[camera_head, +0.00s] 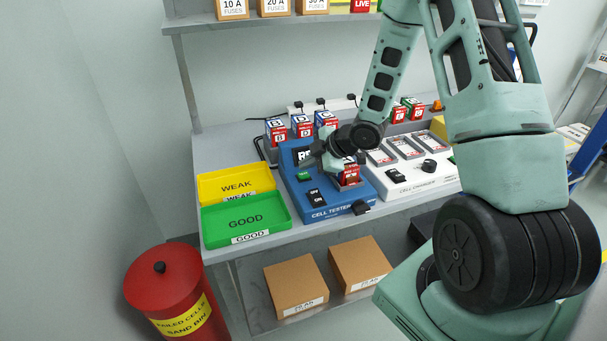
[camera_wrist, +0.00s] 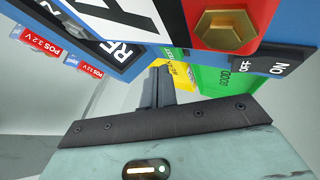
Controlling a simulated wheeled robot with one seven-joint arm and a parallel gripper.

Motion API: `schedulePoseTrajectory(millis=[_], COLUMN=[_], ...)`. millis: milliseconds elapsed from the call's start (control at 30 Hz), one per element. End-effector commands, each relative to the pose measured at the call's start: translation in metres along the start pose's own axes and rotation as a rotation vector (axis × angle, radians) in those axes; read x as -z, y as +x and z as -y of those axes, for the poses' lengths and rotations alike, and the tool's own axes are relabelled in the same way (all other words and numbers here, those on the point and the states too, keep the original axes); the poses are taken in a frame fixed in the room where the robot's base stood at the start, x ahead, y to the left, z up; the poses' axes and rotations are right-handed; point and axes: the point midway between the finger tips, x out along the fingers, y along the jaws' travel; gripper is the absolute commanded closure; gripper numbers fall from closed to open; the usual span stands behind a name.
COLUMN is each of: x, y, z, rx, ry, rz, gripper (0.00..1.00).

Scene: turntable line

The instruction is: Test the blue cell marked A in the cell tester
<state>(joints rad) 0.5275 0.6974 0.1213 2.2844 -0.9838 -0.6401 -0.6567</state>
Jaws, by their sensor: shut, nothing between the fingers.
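The blue cell tester (camera_head: 330,207) stands on the bench, with a display reading "RE..." that is partly hidden. In the wrist view a red cell face with a brass terminal (camera_wrist: 225,30) fills the upper right, close to the camera. My gripper (camera_head: 312,158) is above the tester, left of the cell and apart from it. In the wrist view its fingers (camera_wrist: 156,80) are shut and empty, near a small green button (camera_wrist: 173,53). An OFF/ON switch (camera_wrist: 268,63) shows there too.
A yellow WEAK tray (camera_head: 236,184) and green GOOD tray (camera_head: 246,218) lie left of the tester. A white cell charger (camera_head: 410,182) stands right. Several cells (camera_head: 302,126) stand behind. A red sand bin (camera_head: 170,285) is on the floor at left.

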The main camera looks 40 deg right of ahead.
Motion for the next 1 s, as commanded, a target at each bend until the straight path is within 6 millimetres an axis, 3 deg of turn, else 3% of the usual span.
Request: schedulePoseTrajectory(millis=[1000], x=[-0.0043], y=[0.0058], z=[0.0042], rx=[0.000], ry=[0.000], rz=[0.000], gripper=[1.00])
